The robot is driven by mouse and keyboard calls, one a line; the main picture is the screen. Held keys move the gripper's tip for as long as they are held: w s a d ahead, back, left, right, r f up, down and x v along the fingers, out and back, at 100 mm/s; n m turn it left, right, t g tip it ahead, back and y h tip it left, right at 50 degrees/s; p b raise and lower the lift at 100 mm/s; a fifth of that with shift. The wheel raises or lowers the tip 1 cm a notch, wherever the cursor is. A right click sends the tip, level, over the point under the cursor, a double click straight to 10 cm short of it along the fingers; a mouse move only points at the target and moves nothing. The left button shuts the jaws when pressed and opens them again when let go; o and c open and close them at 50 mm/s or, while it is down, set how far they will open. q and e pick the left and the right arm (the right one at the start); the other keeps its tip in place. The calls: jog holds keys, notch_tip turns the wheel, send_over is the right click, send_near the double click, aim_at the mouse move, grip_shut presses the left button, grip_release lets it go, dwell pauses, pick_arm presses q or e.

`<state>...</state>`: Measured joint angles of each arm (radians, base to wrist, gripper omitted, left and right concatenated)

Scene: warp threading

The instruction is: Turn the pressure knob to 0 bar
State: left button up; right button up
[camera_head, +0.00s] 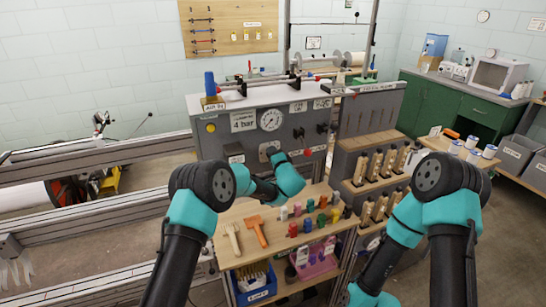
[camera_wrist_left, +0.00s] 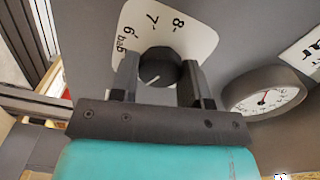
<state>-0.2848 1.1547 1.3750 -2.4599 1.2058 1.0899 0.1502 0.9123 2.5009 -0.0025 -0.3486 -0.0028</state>
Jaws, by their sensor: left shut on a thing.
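The pressure knob (camera_wrist_left: 158,66) is round and black with a white pointer line, set on a white dial plate (camera_wrist_left: 192,38) with the marks 6, 7 and 8 and the word bar visible. In the left wrist view the pointer line runs toward the lower left, partly toward my gripper; the rest of the scale is hidden. My left gripper (camera_wrist_left: 158,84) has one finger on each side of the knob and is shut on it. In the head view my left gripper (camera_head: 273,156) is at the panel, covering most of the knob. My right gripper is not in view.
A round pressure gauge (camera_head: 270,119) and a "4 bar" label (camera_head: 243,122) are on the grey panel (camera_head: 222,145) above the knob. A wooden shelf (camera_head: 225,258) below carries coloured pegs and two tools.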

pick_arm(q)
jog(key=n, duration=2)
jog(key=shift+a+n, duration=0.15)
jog(key=shift+n, duration=0.25)
jog(key=o, duration=0.9)
jog(key=shift+r, duration=0.1)
jog(key=shift+s, duration=0.1)
